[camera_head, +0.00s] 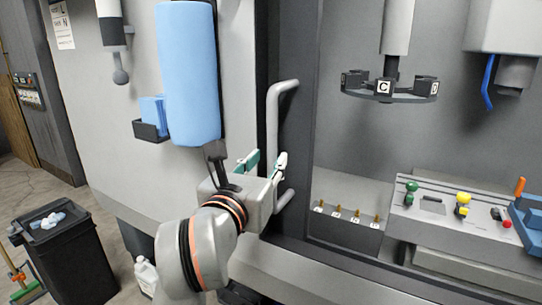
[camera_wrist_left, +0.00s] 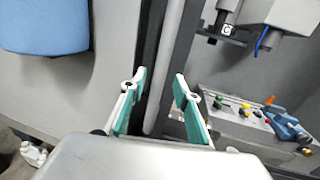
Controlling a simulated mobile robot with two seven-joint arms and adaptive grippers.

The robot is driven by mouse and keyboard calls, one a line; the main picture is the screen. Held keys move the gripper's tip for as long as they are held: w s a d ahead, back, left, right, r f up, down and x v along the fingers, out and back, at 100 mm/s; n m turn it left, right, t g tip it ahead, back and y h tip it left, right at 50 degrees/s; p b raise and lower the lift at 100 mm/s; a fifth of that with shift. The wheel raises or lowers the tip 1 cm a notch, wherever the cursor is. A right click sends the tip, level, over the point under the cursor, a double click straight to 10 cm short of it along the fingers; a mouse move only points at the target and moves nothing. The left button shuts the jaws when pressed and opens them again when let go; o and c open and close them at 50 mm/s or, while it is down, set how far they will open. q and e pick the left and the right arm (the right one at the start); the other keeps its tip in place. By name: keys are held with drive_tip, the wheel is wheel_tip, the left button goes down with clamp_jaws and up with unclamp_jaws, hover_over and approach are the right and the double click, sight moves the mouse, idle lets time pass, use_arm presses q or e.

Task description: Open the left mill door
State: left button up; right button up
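The left mill door shows as a dark grey upright frame (camera_head: 301,140) with a light grey vertical bar handle (camera_head: 272,115) bent in at both ends. I cannot tell whether glass fills the frame. My left gripper (camera_head: 265,162) is at the lower half of the handle, with its green-padded fingers apart. In the left wrist view, the handle (camera_wrist_left: 169,70) runs between the two open fingers of the gripper (camera_wrist_left: 160,77), with gaps on both sides. Whether the handle lies fully between the pads in depth is hard to tell. My right gripper is not in view.
A blue roll (camera_head: 188,75) hangs on the wall left of the handle, close above my left wrist. A black bin (camera_head: 70,262) and a white bottle (camera_head: 146,275) stand at lower left. A tool carousel (camera_head: 389,90) and control panel (camera_head: 440,215) are at right.

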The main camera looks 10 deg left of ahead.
use_arm(q)
drive_tip(key=s, duration=0.3)
drive_tip(key=shift+s+a, duration=0.3)
drive_tip(key=shift+a, duration=0.1)
